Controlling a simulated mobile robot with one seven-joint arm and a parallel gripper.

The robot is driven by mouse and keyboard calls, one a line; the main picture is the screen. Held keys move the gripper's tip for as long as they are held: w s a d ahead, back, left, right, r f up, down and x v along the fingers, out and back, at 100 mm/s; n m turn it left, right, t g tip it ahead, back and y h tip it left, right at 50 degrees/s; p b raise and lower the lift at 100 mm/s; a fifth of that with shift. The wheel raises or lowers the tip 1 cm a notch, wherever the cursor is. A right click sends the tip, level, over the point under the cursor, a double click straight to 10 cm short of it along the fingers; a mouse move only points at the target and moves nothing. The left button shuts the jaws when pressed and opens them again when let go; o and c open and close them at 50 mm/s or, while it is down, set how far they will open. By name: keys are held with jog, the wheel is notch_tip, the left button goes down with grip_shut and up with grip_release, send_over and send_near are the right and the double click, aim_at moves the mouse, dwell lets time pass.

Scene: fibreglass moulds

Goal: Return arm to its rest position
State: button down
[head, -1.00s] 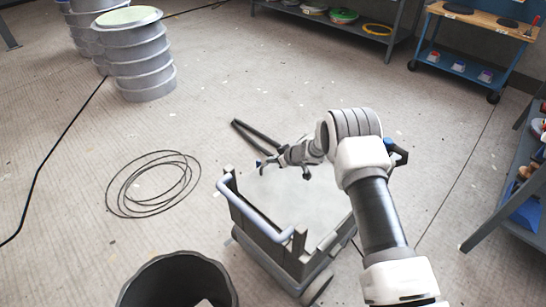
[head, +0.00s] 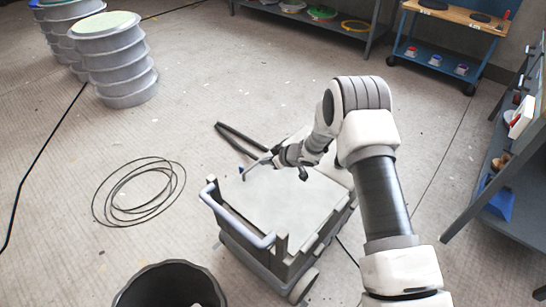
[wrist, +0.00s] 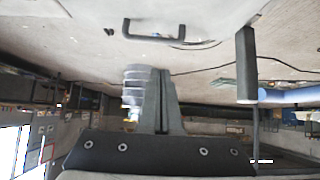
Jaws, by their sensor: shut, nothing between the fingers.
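My gripper (head: 262,164) hangs at the end of my bent arm over the far part of the grey cart (head: 282,202) in the head view. It is small there, and whether it touches the cart cannot be told. In the wrist view its two dark fingers (wrist: 160,102) are together with nothing between them. My arm reaches up from the lower right of the head view and bends downward at the elbow.
A coiled cable (head: 138,192) lies on the floor left of the cart. A black bin (head: 170,285) stands at the front. Ribbed grey cylinders (head: 115,65) stand back left. A shelf (head: 510,165) stands at right, a blue trolley (head: 445,60) behind. Open floor lies between.

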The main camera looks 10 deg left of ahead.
jog(key=s+d+r+m+t+h, duration=0.1)
jog(key=d+r+m+t+h, duration=0.2)
jog(key=d+r, duration=1)
jog(key=s+d+r+m+t+h, duration=0.1)
jog(key=d+r+m+h, duration=0.25)
jog(key=d+r, duration=0.95)
jog(key=s+d+r+m+g+h, duration=0.1)
jog(key=s+d+r+m+h, duration=0.2)
jog(key=s+r, duration=1)
jog(key=s+m+g+y+p, duration=0.1)
jog(key=s+m+g+p, duration=0.15)
jog(key=s, duration=1.95)
notch_tip(320, 180, up, 14)
jog(key=p, duration=1.3)
jog(key=shift+w+r, duration=0.15)
jog(key=shift+w, duration=0.15)
